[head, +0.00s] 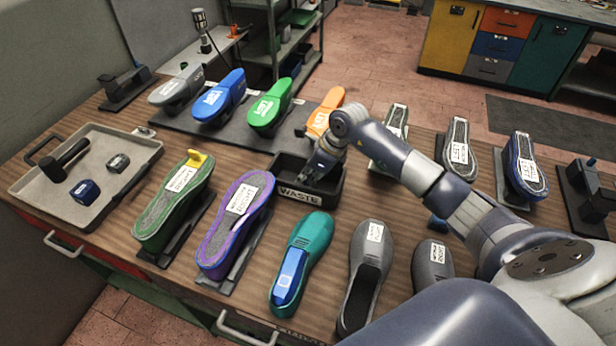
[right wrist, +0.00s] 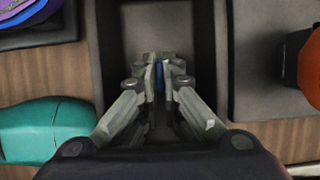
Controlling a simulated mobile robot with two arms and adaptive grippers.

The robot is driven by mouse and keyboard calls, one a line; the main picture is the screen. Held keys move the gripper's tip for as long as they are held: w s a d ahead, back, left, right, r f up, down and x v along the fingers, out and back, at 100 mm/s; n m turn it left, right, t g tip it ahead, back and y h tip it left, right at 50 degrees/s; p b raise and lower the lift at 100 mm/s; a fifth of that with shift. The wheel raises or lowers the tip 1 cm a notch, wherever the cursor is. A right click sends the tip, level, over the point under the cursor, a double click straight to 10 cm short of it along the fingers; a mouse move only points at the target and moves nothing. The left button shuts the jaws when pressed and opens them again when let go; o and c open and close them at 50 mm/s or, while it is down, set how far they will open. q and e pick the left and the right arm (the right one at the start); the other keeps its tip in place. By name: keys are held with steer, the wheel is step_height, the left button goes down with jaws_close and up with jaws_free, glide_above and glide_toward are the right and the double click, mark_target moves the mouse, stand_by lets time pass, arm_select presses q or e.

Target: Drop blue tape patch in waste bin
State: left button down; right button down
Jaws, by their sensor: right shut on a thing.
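The black waste bin (head: 332,196), with a WASTE label on its front, stands on the wooden table near the middle. My right gripper (head: 312,176) reaches into its opening from the right. In the right wrist view the fingers (right wrist: 161,76) are shut close together, with a thin strip of blue, the blue tape patch (right wrist: 160,78), between them. The dark bin interior (right wrist: 195,32) lies beneath and around the fingers. In the head view the patch is hidden by the gripper. My left gripper is out of view.
A teal shoe with a blue patch (head: 290,276), a purple-edged sole (head: 232,222) and a green-edged sole (head: 172,205) stand in front and left. A row of coloured shoes lines the back. A grey tray (head: 120,172) with a hammer lies at left.

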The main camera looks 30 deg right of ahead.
steer(key=shift+f, duration=0.1)
steer(key=shift+f+b, duration=0.15)
steer(key=shift+b, duration=0.15)
steer(key=c, duration=1.8)
jaws_free()
